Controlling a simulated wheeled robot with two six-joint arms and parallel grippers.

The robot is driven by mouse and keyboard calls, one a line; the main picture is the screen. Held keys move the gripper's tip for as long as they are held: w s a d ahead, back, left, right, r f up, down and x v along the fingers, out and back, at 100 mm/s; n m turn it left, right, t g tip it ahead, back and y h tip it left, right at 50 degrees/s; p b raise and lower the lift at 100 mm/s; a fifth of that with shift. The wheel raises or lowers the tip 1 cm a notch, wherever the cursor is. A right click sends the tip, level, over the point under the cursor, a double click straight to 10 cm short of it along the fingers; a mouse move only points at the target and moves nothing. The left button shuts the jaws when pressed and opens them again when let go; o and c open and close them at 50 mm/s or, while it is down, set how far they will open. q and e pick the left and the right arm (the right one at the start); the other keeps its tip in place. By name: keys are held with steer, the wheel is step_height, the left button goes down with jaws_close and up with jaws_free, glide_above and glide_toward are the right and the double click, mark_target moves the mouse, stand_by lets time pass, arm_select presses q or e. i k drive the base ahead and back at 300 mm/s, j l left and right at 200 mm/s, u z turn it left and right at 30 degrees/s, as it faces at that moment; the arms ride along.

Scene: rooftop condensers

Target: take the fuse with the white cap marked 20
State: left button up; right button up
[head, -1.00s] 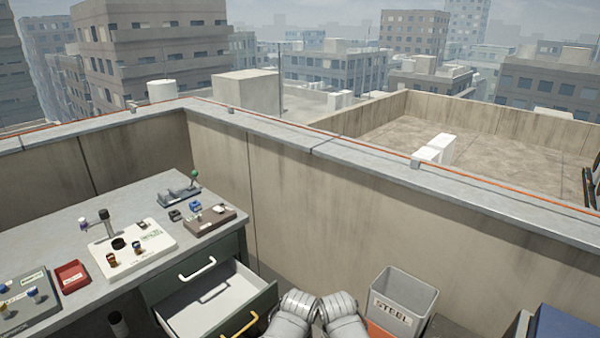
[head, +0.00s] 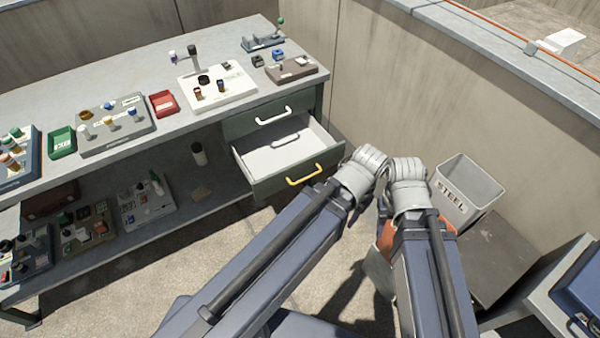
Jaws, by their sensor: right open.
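On the bench, a grey tray (head: 118,135) holds small capped fuses.
A white panel (head: 240,92) and red tray (head: 163,103) stand on the bench, with a green tray (head: 61,142) left. A drawer (head: 285,150) is pulled open. A STEEL bin (head: 468,190) stands right. The lower shelf (head: 205,205) holds more trays.

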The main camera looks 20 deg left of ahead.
mark_target(82, 129)
steer(key=j+u, duration=0.15)
steer(key=u, duration=2.1)
